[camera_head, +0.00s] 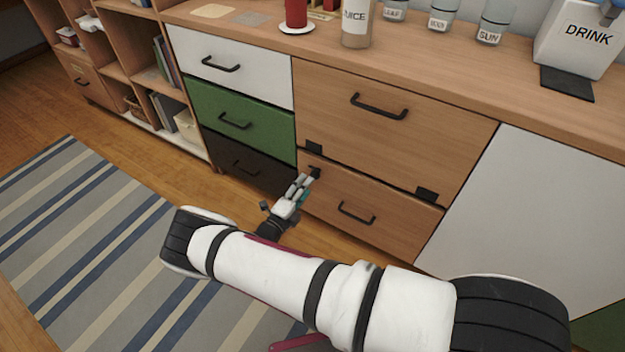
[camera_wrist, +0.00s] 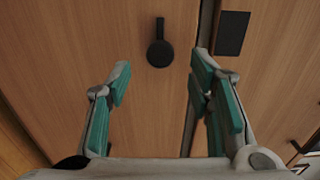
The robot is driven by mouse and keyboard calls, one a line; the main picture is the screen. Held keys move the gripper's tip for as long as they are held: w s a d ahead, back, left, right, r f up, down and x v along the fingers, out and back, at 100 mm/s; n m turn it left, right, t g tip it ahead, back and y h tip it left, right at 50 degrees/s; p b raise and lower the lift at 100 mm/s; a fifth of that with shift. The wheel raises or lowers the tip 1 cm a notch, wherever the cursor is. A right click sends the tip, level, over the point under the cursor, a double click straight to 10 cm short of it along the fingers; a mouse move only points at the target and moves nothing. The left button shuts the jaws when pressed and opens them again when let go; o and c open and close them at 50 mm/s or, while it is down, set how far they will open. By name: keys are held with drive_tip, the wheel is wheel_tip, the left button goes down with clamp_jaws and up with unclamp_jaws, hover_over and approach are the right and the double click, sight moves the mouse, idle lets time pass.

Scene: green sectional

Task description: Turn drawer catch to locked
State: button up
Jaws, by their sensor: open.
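The drawer catch (camera_wrist: 160,53) is a black round knob with a short lever. In the wrist view it sits on the wooden front left of the seam, with its lever pointing up, roughly along the seam. In the head view it is a small dark shape (camera_head: 316,172) near the upper left corner of the lower wooden drawer (camera_head: 390,224). My gripper (camera_head: 304,186) is just in front of it. In the wrist view my gripper (camera_wrist: 162,75) is open, with teal-padded fingers apart and nothing between them. The catch shows beyond the fingertips, between their lines.
The upper wooden drawer (camera_head: 440,130) carries black plates (camera_head: 427,195) along its lower edge; one plate (camera_wrist: 232,33) is right of the catch in the wrist view. Black bar handles (camera_head: 356,212) stick out. White, green and dark drawers stand left. Striped rug and floor are clear in front.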

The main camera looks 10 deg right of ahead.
sight(314, 176)
drive_tip(key=shift+b+x, duration=0.4)
drive_tip(key=shift+x, duration=2.3)
clamp_jaws()
